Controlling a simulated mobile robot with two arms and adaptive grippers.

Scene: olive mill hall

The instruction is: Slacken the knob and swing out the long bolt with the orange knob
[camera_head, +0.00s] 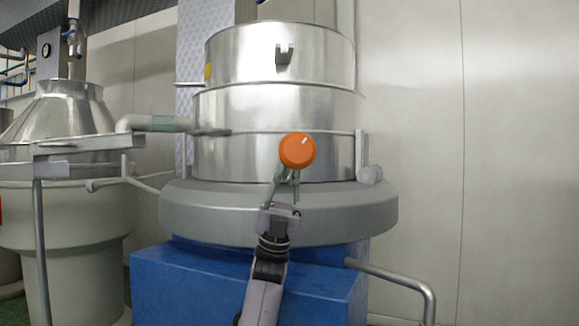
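The orange knob (297,150) is round with a short white mark near its top. It shows in front of the steel drum (240,155), just above the drum's thick grey rim. The long bolt is hidden behind the knob and the fingers.
The wide grey rim (190,212) juts out below the drum, above a blue base (180,290). A bent pipe (405,280) sticks out at lower right. A steel separator (65,115) stands left. The wall side at right is open.

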